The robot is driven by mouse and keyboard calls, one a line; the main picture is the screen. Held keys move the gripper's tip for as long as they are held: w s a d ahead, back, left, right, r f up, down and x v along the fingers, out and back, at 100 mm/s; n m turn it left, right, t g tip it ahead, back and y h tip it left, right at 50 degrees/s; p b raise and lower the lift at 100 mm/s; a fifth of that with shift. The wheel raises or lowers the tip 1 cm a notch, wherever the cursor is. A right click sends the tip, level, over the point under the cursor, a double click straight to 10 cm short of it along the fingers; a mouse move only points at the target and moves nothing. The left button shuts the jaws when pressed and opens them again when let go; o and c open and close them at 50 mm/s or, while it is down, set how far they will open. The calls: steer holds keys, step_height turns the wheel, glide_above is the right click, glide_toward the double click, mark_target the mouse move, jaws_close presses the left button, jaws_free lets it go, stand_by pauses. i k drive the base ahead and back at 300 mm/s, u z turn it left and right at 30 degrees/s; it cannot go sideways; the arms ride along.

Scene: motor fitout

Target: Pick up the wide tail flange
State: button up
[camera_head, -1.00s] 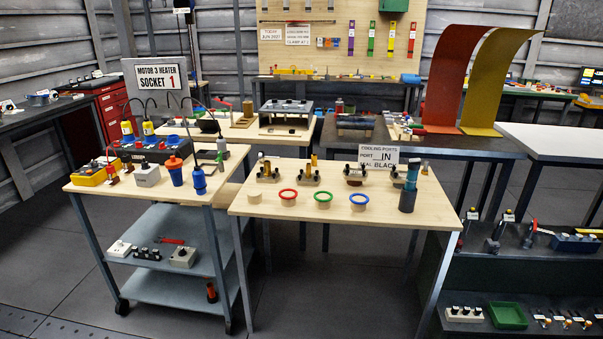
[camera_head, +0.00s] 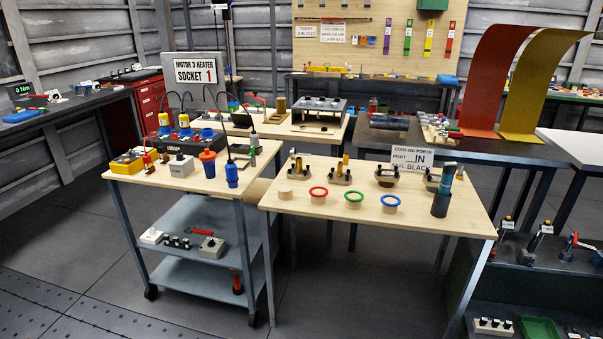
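My gripper is not in view. Several small flange-like metal parts on brown bases stand in a row along the back of the light wooden table (camera_head: 320,222). They are a left part (camera_head: 296,166), a second part (camera_head: 340,174), a third, wider-looking part (camera_head: 387,177) and a right part (camera_head: 432,181) partly behind a dark blue cylinder. They are too small for me to tell which is the wide tail flange.
Red (camera_head: 318,194), green (camera_head: 354,200) and blue (camera_head: 390,203) rings on stubs stand along the table's front. A cooling-ports sign (camera_head: 411,158) stands behind. A loaded trolley (camera_head: 150,176) adjoins the left; floor in front is clear.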

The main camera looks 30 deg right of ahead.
mark_target(296, 175)
steer(key=u, duration=0.3)
steer(key=i, duration=1)
steer(key=z, duration=0.3)
